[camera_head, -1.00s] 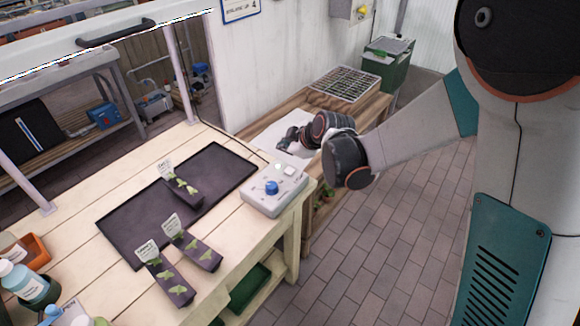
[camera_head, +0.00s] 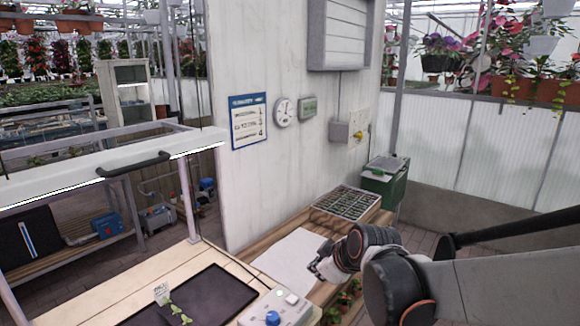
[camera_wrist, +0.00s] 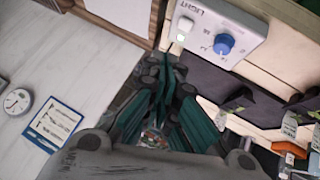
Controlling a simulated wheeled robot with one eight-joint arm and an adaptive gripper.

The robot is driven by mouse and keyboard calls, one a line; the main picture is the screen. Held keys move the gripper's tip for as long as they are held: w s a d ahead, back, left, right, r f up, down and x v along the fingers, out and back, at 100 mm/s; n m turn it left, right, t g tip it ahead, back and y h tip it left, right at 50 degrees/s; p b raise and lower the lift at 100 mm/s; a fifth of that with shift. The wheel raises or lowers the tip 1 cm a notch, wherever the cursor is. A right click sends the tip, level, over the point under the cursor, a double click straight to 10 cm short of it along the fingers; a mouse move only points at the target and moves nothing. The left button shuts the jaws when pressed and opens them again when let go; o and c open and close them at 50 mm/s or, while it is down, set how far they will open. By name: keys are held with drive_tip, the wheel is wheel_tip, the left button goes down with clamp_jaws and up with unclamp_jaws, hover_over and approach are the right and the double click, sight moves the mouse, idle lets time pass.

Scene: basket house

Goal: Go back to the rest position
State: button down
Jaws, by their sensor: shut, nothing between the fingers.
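My gripper (camera_head: 318,266) is held above the wooden bench at the right, over a white sheet, with my arm reaching in from the right edge. In the wrist view its teal-lined fingers (camera_wrist: 163,95) are together, with nothing seen between them. The control box (camera_head: 275,308) with a blue knob and a white button stands at the bottom of the head view. It also shows in the wrist view (camera_wrist: 217,30), close to the fingertips and apart from them.
A black tray (camera_head: 205,300) with a seedling strip (camera_head: 172,305) lies on the left bench. A seed tray (camera_head: 346,203) and a green bin (camera_head: 385,184) stand behind my gripper. A raised white hood with a dark handle (camera_head: 134,165) is at left. The wall carries a poster (camera_head: 248,121).

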drive_tip(key=s+d+r+m+h, duration=0.1)
drive_tip(key=s+d+m, duration=0.4)
drive_tip(key=s, duration=0.6)
drive_tip(key=s+d+r+m+h, duration=0.2)
drive_tip(key=s+d+m, duration=0.3)
drive_tip(key=s, duration=0.6)
drive_tip(key=d, duration=0.2)
drive_tip(key=shift+s+d+r+m, duration=0.2)
drive_tip(key=shift+d+r+m, duration=0.1)
drive_tip(key=shift+d+m, duration=0.1)
